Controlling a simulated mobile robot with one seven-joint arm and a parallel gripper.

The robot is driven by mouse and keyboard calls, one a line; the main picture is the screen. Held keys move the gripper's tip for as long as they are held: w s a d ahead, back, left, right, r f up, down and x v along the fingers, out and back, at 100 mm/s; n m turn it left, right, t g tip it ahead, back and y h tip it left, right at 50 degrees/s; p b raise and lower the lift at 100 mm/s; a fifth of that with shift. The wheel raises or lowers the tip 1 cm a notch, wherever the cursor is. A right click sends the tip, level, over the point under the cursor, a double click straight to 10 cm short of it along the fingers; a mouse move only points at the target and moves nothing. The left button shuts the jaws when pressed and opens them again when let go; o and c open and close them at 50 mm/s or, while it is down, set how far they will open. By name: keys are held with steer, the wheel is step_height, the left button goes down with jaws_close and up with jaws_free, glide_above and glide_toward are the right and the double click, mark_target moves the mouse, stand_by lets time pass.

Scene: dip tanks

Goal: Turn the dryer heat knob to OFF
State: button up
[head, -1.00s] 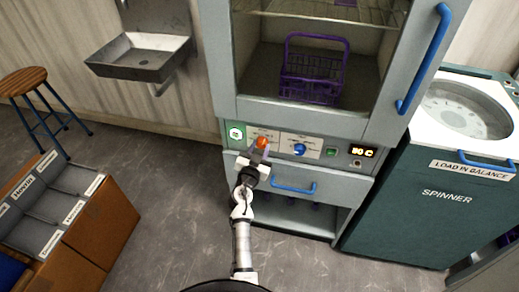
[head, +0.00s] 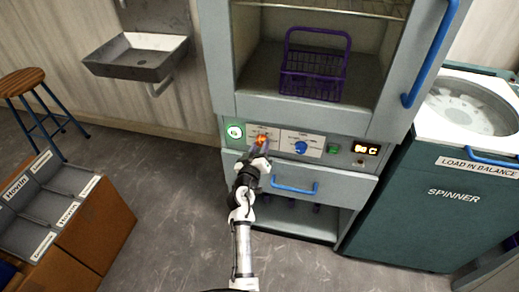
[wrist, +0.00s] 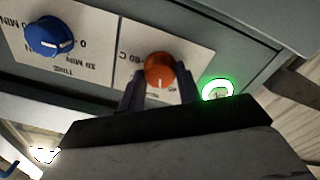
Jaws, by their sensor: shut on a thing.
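The orange dryer heat knob (head: 261,139) sits on the control panel (head: 321,152) below the dryer window. In the wrist view the orange knob (wrist: 159,71) has a pale pointer line toward the bottom of the picture, and a "60 C" mark shows to its upper left. My gripper (head: 260,150) reaches up to the panel and is shut on the knob. In the wrist view my two dark fingers (wrist: 160,88) stand on either side of it. The fingers and hand hide part of the dial markings, and I cannot read an OFF mark.
A blue timer knob (head: 300,147) is right of the orange one, and a glowing green button (head: 235,132) is left. A blue drawer handle (head: 295,188) projects below. The dryer holds a purple basket (head: 314,75). The spinner (head: 430,195) stands right; open floor lies left of my arm.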

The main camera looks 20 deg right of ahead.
steer(key=n, duration=0.3)
steer(key=shift+n, duration=0.4)
steer(key=n, duration=0.3)
steer(key=shift+n+p, duration=0.4)
steer(key=n+p, duration=0.1)
steer(key=n, duration=0.2)
steer(key=shift+n, duration=0.3)
steer(key=shift+n+p, duration=0.65)
steer(key=shift+n, duration=1.25)
steer(key=o, duration=1)
steer(key=shift+c, duration=0.2)
steer(key=shift+s, duration=0.1)
